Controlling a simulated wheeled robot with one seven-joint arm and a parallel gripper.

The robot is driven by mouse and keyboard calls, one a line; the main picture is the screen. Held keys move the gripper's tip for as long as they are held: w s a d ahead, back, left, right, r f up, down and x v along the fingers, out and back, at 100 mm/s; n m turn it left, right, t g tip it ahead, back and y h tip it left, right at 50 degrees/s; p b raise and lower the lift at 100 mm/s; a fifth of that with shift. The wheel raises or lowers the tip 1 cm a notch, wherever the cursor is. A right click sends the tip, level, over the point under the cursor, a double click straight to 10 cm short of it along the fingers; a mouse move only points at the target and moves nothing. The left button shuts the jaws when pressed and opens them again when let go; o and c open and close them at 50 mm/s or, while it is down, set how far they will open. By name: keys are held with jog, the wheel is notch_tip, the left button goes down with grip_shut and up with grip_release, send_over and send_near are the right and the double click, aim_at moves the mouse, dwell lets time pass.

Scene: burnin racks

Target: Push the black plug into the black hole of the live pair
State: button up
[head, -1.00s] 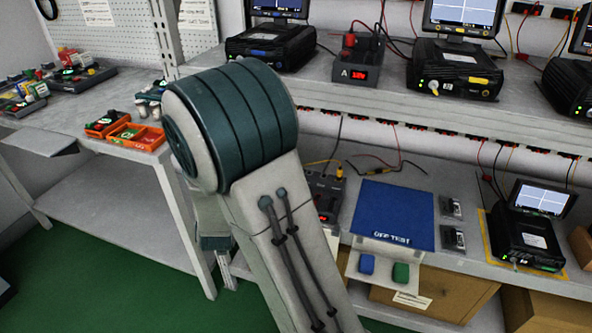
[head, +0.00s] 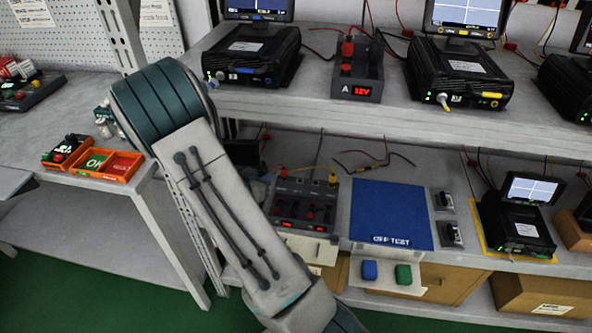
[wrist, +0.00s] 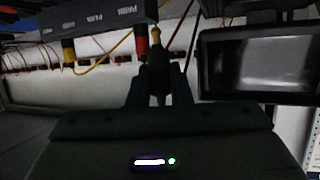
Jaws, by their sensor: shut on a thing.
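In the wrist view my gripper (wrist: 159,82) is shut on the black plug (wrist: 158,70), which stands dark between the two fingers. A small yellow part shows just past its tip. A labelled dark box (wrist: 100,20) is ahead at the upper left, with a red plug (wrist: 141,42) and a yellow plug (wrist: 68,50) at its edge. Its black hole cannot be made out, nor whether the plug touches the box. In the head view a dark socket box (head: 305,203) with red and yellow plugs stands on the lower shelf. My arm hides most of the gripper there.
A blue mat (head: 392,215) lies right of the socket box. A 12V supply (head: 357,75) stands on the upper shelf (head: 330,112), which overhangs the lower one. A dark screen (wrist: 255,65) is close on the right in the wrist view. Loose cables hang behind.

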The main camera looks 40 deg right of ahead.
jog(key=s+d+f+m+g, duration=0.1)
jog(key=s+d+g, duration=0.1)
jog(key=s+d+f+m+g+b, duration=0.1)
jog(key=s+d+m, duration=0.1)
jog(key=s+d+f+m+g+h+b, duration=0.1)
jog(key=s+d+f+g, duration=0.1)
jog(key=s, duration=0.1)
jog(key=shift+d+m+g, duration=0.3)
jog(key=shift+m, duration=0.1)
dwell(0.7)
jog(key=shift+a+f, duration=0.1)
jog(key=shift+f, duration=0.55)
dwell(2.1)
jog(key=shift+r+p, duration=0.1)
jog(key=shift+p, duration=0.3)
jog(key=shift+r+p, duration=0.75)
jog(key=shift+r, duration=0.05)
jog(key=shift+f, duration=0.55)
dwell(1.7)
